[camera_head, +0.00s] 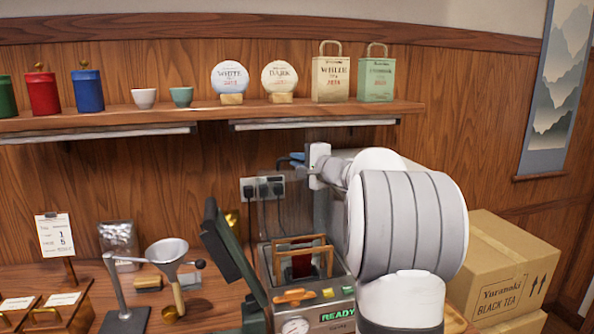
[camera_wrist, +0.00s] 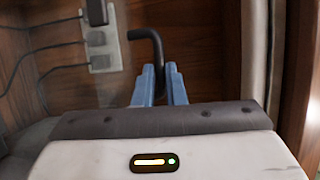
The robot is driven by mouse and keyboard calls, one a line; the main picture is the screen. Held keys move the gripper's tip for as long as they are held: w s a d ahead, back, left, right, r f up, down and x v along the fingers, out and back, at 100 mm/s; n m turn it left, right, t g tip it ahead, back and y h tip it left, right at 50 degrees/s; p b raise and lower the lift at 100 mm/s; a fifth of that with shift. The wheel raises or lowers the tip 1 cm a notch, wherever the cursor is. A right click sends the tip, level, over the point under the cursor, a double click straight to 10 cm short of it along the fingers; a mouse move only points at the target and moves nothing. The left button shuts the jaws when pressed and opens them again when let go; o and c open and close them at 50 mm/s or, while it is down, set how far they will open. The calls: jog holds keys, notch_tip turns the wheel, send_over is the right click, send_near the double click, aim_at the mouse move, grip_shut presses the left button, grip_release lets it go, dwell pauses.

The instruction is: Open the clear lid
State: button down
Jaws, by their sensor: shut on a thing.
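A press machine (camera_head: 335,313) with a green READY display stands on the counter. A faint clear panel, which looks like the clear lid (camera_head: 291,215), rises above its wooden-framed opening (camera_head: 301,250); its exact tilt is hard to tell. My gripper (camera_head: 297,158) is high above the machine, at the panel's upper part. In the wrist view, my gripper's blue fingers (camera_wrist: 160,88) are shut on a black bent handle (camera_wrist: 150,38). The lid itself is hardly visible there, and my arm hides the machine's right side in the head view.
A dark green hinged cover (camera_head: 229,255) stands tilted up at the machine's left. A wall outlet (camera_head: 262,188) with plugs is behind. A shelf (camera_head: 210,111) with tins, cups and bags runs above. A cardboard box (camera_head: 500,270) stands at right, and a funnel stand (camera_head: 167,252) at left.

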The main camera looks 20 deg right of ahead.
jog(key=shift+s+a+f+n+t+b, duration=0.1)
jog(key=shift+s+t+b, duration=0.3)
jog(key=shift+b, duration=1.05)
jog(key=shift+s+a+f+n+t+b, duration=0.15)
jog(key=shift+s+b, duration=0.5)
jog(key=shift+b, duration=0.75)
jog(key=shift+s+a+f+n+t+b, duration=0.15)
jog(key=shift+s+b, duration=0.4)
jog(key=shift+b, duration=0.9)
jog(key=shift+s+d+r, duration=0.1)
jog(key=shift+s+r, duration=0.05)
jog(key=shift+r, duration=0.1)
jog(key=c, duration=1.8)
grip_release()
jog(key=shift+o, duration=0.2)
jog(key=b+v, duration=0.1)
jog(key=v, duration=0.6)
jog(key=shift+s, duration=0.35)
jog(key=shift+d, duration=0.1)
